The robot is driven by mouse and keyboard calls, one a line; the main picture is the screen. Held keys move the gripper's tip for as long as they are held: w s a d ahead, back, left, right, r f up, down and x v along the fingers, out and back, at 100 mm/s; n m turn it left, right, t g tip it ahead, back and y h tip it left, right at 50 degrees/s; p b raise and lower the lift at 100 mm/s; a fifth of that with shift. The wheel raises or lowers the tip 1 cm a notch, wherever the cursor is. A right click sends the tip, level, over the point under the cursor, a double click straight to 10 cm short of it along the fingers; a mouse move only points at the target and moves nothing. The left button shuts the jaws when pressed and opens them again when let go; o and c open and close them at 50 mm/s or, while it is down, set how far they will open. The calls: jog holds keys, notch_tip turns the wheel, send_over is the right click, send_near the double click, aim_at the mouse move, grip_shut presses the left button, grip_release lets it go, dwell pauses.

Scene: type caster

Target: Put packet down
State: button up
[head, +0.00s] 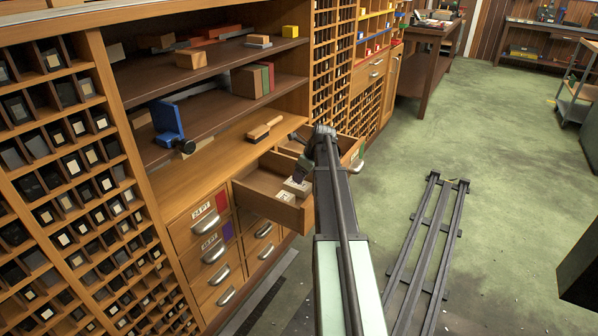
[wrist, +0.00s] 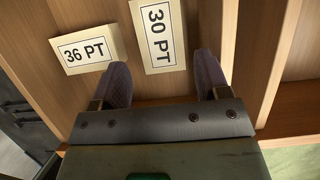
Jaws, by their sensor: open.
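In the wrist view, two packets lie in an open wooden drawer: one labelled 36 PT (wrist: 84,50) at the left, and one labelled 30 PT (wrist: 160,36) near the middle. My gripper (wrist: 163,78) is open, with its two purple-grey fingers apart. The 30 PT packet lies between and just beyond the fingertips in the picture; I see no finger touching it. In the head view, pale packets (head: 286,196) show in the pulled-out drawer (head: 262,204), their labels too small to read. My arm hides part of the gripper and the drawer there.
Closed drawers (head: 212,250) with metal handles are below. A wooden-handled brush (head: 262,130) lies on the ledge above the open drawer, and a blue object (head: 167,120) stands on that cabinet's shelf. Floor rails (head: 425,240) lie to the right, with open green floor beyond.

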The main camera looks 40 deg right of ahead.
jog(key=p+v, duration=0.3)
jog(key=v, duration=0.2)
jog(key=shift+r, duration=0.15)
jog(key=s+a+f+n+g, duration=0.1)
jog(key=s+a+n, duration=0.2)
jog(key=a+n, duration=0.8)
jog(key=s+a+n+g, duration=0.25)
jog(key=a+n, duration=0.25)
jog(key=a, duration=1.1)
jog(key=s+a+n+h, duration=0.1)
jog(key=s+a+n, duration=1.1)
jog(key=a+n, duration=0.4)
jog(key=shift+s+f+g, duration=0.15)
jog(key=shift+g, duration=0.2)
